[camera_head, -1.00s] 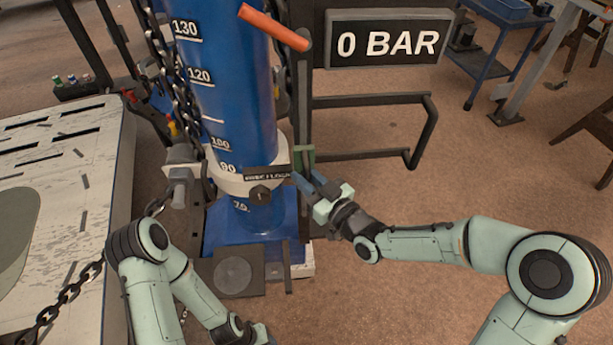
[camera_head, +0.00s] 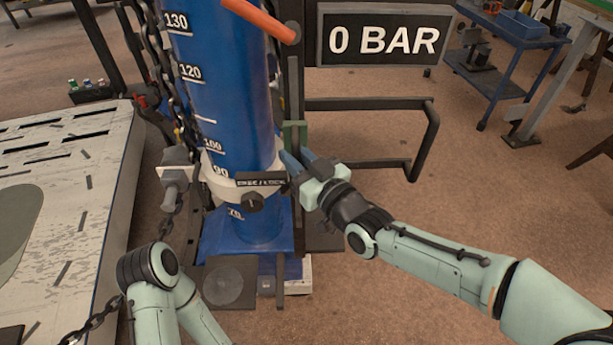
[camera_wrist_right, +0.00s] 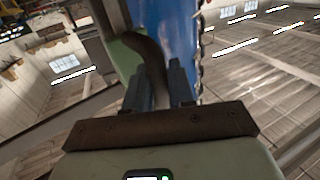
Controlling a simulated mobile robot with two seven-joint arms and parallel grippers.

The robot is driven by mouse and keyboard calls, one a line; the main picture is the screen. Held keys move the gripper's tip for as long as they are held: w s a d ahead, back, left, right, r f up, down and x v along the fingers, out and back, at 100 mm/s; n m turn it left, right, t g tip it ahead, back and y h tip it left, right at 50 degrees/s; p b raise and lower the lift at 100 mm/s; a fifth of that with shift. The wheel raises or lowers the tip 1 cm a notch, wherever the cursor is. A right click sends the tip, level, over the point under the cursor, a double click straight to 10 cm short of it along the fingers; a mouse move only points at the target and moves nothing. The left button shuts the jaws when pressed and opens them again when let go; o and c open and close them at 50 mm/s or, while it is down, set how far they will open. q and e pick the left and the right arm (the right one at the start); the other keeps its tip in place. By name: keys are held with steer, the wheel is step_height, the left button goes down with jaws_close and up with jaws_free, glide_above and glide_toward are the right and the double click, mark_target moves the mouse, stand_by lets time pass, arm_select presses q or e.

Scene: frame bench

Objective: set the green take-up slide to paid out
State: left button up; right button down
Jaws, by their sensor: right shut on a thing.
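The green take-up slide (camera_head: 293,133) sits on a dark upright rail (camera_head: 293,88) to the right of the blue column (camera_head: 232,95). My right gripper (camera_head: 293,157) reaches it from the lower right and is shut on it, its fingers covering the slide's lower part. In the right wrist view a green surface (camera_wrist_right: 122,62) and a dark curved piece (camera_wrist_right: 150,52) lie at and beyond the fingers (camera_wrist_right: 160,85). No paid-out mark is readable.
A pale collar with a dark knob (camera_head: 253,202) rings the column beside my right gripper. A dark tubular frame (camera_head: 425,140) stands to the right, below the "0 BAR" sign (camera_head: 383,40). A chain (camera_head: 165,75) hangs left of the column. An orange bar (camera_head: 258,20) juts out above.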

arm_select(q)
steer(key=w+r+p, duration=0.1)
steer(key=r+p, duration=0.1)
steer(key=r, duration=0.1)
steer(key=w+r+p, duration=0.1)
steer(key=shift+w+r, duration=0.15)
steer(key=shift+w, duration=0.15)
arm_select(e)
step_height(320, 180, up, 13)
steer(key=c, duration=1.1)
jaws_free()
steer(key=shift+w+f, duration=0.1)
arm_select(q)
steer(key=shift+w+r+p, duration=0.85)
steer(key=shift+r+p, duration=0.05)
steer(key=shift+r, duration=0.05)
arm_select(e)
steer(key=v, duration=1.3)
steer(key=shift+s, duration=0.2)
steer(key=shift+d, duration=0.1)
